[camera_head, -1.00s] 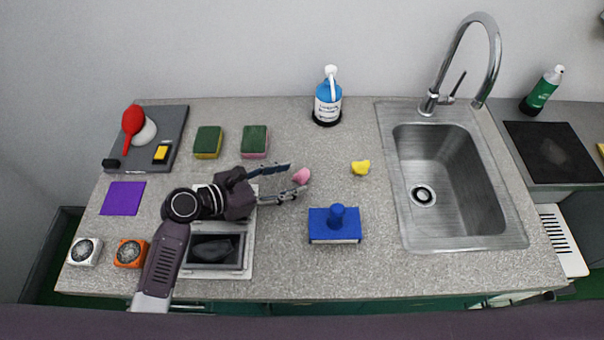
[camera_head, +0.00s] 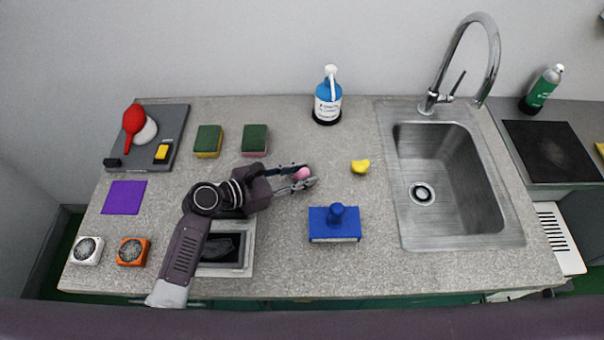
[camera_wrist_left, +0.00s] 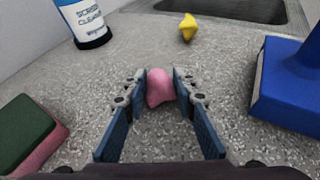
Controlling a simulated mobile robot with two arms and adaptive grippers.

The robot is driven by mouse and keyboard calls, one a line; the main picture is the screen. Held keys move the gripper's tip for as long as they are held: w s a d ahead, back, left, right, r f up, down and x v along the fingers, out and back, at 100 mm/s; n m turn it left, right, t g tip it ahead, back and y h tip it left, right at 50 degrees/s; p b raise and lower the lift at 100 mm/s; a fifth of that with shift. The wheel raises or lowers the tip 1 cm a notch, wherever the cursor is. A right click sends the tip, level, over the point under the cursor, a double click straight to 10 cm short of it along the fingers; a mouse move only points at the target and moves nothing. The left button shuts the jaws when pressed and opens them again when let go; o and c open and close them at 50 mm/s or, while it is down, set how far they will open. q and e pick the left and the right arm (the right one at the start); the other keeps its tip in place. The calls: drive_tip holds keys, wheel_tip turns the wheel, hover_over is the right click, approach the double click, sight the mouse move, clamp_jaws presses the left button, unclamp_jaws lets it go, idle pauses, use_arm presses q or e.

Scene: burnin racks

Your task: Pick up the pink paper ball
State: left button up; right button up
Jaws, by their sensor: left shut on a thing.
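The pink paper ball (camera_head: 301,173) is between the fingertips of my left gripper (camera_head: 304,175) over the counter, left of the yellow crumpled piece. In the left wrist view the pink ball (camera_wrist_left: 160,87) sits between the two finger pads of the left gripper (camera_wrist_left: 161,90), which is shut on it. The ball is at or close to the counter surface; I cannot tell whether it is lifted. My right gripper is not in view.
A blue block with a knob (camera_head: 335,224) stands right of the gripper. The sink (camera_head: 455,180) is at the right. The counter around the ball is clear.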

sight(301, 171)
use_arm(q)
wheel_tip(301, 171, up, 20)
drive_tip(key=s+a+f+b, duration=0.1)
drive_tip(key=s+a, duration=0.4)
drive_tip(key=a, duration=0.4)
drive_tip(key=s+a+f+b, duration=0.1)
drive_tip(key=s+a+b, duration=0.1)
drive_tip(key=s+a, duration=0.4)
drive_tip(key=a, duration=0.4)
drive_tip(key=shift+f+n, duration=0.25)
drive_tip(key=shift+n, duration=0.05)
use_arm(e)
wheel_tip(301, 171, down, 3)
use_arm(q)
drive_tip(key=shift+y, duration=0.3)
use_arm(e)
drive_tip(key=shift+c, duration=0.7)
